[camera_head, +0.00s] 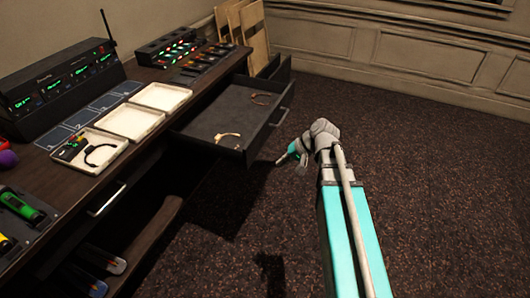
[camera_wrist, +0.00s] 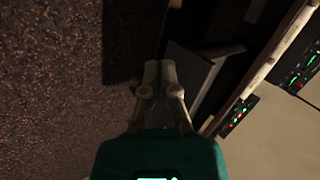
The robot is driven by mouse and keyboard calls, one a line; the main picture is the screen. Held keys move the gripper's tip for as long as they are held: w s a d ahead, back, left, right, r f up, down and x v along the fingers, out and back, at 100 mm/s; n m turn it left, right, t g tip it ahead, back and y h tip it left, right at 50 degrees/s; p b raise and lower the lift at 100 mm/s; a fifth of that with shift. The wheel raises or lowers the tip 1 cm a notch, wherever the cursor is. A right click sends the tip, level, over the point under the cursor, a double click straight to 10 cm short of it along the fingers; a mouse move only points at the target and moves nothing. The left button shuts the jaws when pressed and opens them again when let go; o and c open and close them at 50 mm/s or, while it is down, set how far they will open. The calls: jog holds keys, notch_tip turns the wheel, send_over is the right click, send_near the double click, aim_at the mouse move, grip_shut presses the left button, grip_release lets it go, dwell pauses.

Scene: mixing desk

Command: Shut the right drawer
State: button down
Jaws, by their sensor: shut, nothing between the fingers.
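The right drawer (camera_head: 220,108) is pulled out from the desk, dark and open at the top. Two small looped items (camera_head: 228,136) (camera_head: 262,98) lie in it. Its front panel faces right and carries a metal handle (camera_head: 283,117). My gripper (camera_head: 281,160) is in front of the drawer, near its lower front corner in the head view, pointing toward the desk. In the wrist view its fingers (camera_wrist: 160,66) are together and empty, beside a dark grey panel (camera_wrist: 190,75) that appears to be the drawer. I cannot tell whether they touch it.
The desk (camera_head: 140,160) carries white trays (camera_head: 160,97), a black radio receiver (camera_head: 62,85) and lit devices (camera_head: 165,46). Wooden boards (camera_head: 250,35) lean at the far wall. A closed drawer's handle (camera_head: 107,200) shows nearer. Open carpet (camera_head: 430,170) lies to the right.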

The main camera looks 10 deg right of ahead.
aim_at(260, 140)
jog(key=w+d+f+m+t+y+b, duration=0.2)
jog(key=w+b, duration=0.4)
jog(key=b, duration=0.4)
jog(key=w+d+f+m+t+y+b, duration=0.2)
jog(key=w+d+f+t+y+b, duration=0.2)
jog(key=b, duration=0.6)
jog(key=shift+w+d+f+t+y, duration=0.4)
jog(key=shift+w+d+f+y, duration=0.35)
jog(key=shift+w+d+y, duration=0.4)
jog(key=shift+w+d, duration=0.1)
jog(key=shift+w, duration=0.05)
jog(key=x, duration=1.3)
jog(key=shift+w+f, duration=0.15)
jog(key=shift+a, duration=0.25)
jog(key=shift+w, duration=0.15)
